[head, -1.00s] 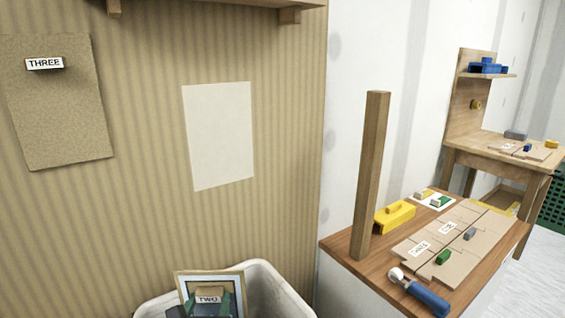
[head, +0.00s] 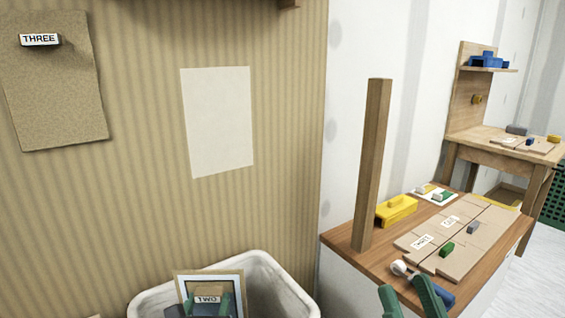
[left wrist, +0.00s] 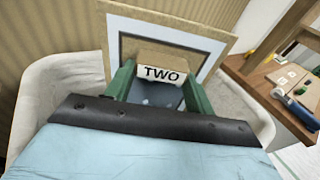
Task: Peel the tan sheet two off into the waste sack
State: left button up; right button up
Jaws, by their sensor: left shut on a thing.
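My left gripper (head: 208,308) is shut on the block labelled TWO (left wrist: 162,74). A framed-looking panel with a tan edge, white inner band and dark middle (head: 236,280) stands directly behind the block. It also shows in the left wrist view (left wrist: 215,45); whether it is fixed to the block I cannot tell. The white waste sack (head: 290,280) surrounds them at the bottom of the head view, and its pale side shows in the left wrist view (left wrist: 60,75). The panel's lower part is hidden. My right gripper (head: 410,298), with green fingers apart, is empty near the blue-handled roller.
A tan sheet with a block labelled THREE (head: 40,40) hangs on the striped wall, left of a pale blank rectangle (head: 217,122). A wooden post (head: 371,165) rises from the cabinet top, which carries a yellow tool (head: 397,211), tan boards and the roller (head: 440,294).

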jog(key=shift+s+r, duration=0.1)
pick_arm(q)
jog(key=o, duration=1.1)
jog(key=shift+c, duration=0.2)
jog(key=shift+s, duration=0.1)
jog(key=shift+s+d+r+p, duration=0.1)
jog(key=shift+s+r+p, duration=0.4)
jog(key=shift+s, duration=1.7)
jog(key=shift+s+d+r+p, duration=0.15)
jog(key=shift+s+p, duration=0.7)
jog(key=shift+s, duration=1.3)
jog(key=shift+s+d+r+p, duration=0.1)
jog(key=shift+s+r+p, duration=0.4)
jog(key=shift+s, duration=1.7)
pick_arm(e)
jog(key=w+f+g+h, duration=0.2)
jog(key=w+f+g, duration=0.1)
jog(key=f+g, duration=0.5)
jog(key=shift+d+f+h, duration=0.3)
jog(key=shift+f+h, duration=0.1)
jog(key=shift+f, duration=0.55)
pick_arm(q)
jog(key=shift+f, duration=0.2)
